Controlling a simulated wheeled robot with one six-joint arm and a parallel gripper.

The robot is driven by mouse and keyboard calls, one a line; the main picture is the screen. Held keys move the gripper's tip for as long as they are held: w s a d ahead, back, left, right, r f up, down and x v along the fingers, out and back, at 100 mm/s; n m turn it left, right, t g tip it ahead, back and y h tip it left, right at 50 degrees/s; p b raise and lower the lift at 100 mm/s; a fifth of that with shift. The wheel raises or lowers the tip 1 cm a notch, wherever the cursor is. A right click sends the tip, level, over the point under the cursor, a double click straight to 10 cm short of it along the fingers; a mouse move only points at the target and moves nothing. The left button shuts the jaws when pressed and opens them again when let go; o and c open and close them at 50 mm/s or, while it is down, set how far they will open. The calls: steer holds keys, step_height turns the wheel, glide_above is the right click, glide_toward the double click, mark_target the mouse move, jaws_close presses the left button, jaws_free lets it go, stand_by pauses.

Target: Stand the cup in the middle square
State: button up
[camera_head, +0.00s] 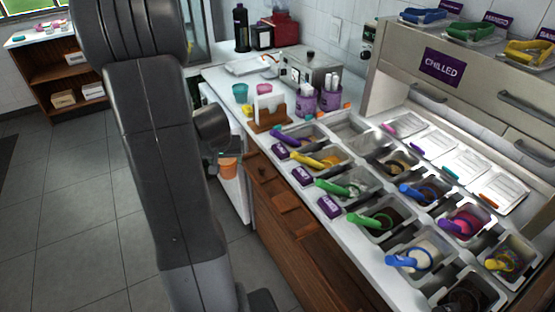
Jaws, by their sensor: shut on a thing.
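An orange cup (228,170) hangs at the end of my arm, in front of the white panel below the counter's left edge. My gripper (228,157) is small and dark here, partly hidden behind my arm, and shut on the orange cup. The cup looks about upright and is apart from the counter in the picture. A teal cup (240,92) and a pink cup (264,88) stand on the counter at the back. I cannot make out any marked squares in this view.
The white counter (270,140) holds a napkin holder (270,112), purple canisters (305,101) and a metal machine (309,72). Several topping tubs with coloured scoops fill the right side. A white tray (247,65) lies at the back. Open floor is at the left.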

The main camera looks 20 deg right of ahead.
steer(key=s+d+r+m+h+b, duration=0.1)
steer(key=s+d+r+m, duration=0.1)
steer(key=s+d, duration=0.3)
steer(key=s+d+r+m+b, duration=0.1)
steer(key=s+d+r+m, duration=0.15)
steer(key=d, duration=0.45)
steer(key=shift+n+g, duration=0.25)
steer(key=shift+g, duration=0.15)
steer(key=shift+s+d+f+b, duration=0.1)
steer(key=shift+s+f+b, duration=0.05)
steer(key=shift+f+b, duration=2.4)
steer(key=shift+f+p, duration=0.3)
steer(key=shift+p, duration=0.1)
steer(key=shift+f+b, duration=1)
steer(key=shift+b, duration=0.15)
steer(key=shift+f+b, duration=0.3)
